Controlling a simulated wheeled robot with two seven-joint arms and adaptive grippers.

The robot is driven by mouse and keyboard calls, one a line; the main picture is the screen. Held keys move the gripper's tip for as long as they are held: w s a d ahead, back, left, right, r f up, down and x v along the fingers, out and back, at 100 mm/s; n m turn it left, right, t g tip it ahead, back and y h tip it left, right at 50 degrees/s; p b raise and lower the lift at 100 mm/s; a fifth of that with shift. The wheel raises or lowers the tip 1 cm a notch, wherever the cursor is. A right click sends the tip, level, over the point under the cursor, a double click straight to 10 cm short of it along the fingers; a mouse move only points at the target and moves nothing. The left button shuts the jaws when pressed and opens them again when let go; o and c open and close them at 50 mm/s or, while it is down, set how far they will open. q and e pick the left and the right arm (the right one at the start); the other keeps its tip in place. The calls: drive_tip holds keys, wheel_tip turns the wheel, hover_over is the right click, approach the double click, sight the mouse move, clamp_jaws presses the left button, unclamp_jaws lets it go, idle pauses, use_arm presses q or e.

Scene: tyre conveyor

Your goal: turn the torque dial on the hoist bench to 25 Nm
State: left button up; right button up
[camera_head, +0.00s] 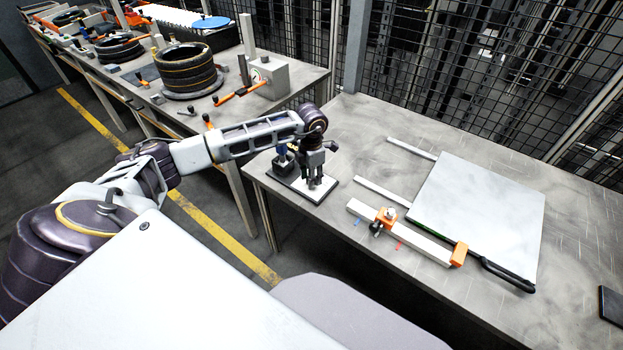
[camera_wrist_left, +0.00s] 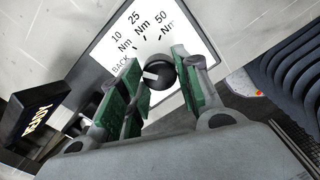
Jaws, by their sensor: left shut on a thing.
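The torque dial is a black round knob with a white mark (camera_wrist_left: 158,74) in the left wrist view. It sits on a white scale plate (camera_wrist_left: 112,42) printed BACK, 10 Nm, 25 Nm and 50 Nm. The white mark shows on the knob's left side; I cannot tell exactly which value it points at. My left gripper (camera_head: 315,186) points down over the plate on the bench (camera_head: 360,135). Its green-padded fingers (camera_wrist_left: 157,88) are shut on the dial, one on each side. My right gripper is out of view.
A small dark block (camera_head: 284,163) stands beside the plate. To the right lie a white rail with orange fittings (camera_head: 420,240) and a flat pale panel (camera_head: 485,215). A second bench with tyres (camera_head: 185,70) is at upper left. Mesh fencing (camera_head: 450,60) stands behind.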

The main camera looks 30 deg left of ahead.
use_arm(q)
drive_tip(key=m+b, duration=0.2)
drive_tip(key=m, duration=0.2)
drive_tip(key=shift+m, duration=0.4)
drive_tip(key=m+b, duration=0.1)
drive_tip(key=m, duration=0.2)
drive_tip(key=shift+w+a+m, duration=0.1)
drive_tip(key=shift+m, duration=0.2)
drive_tip(key=shift+m+b, duration=0.45)
drive_tip(key=shift+m, duration=0.55)
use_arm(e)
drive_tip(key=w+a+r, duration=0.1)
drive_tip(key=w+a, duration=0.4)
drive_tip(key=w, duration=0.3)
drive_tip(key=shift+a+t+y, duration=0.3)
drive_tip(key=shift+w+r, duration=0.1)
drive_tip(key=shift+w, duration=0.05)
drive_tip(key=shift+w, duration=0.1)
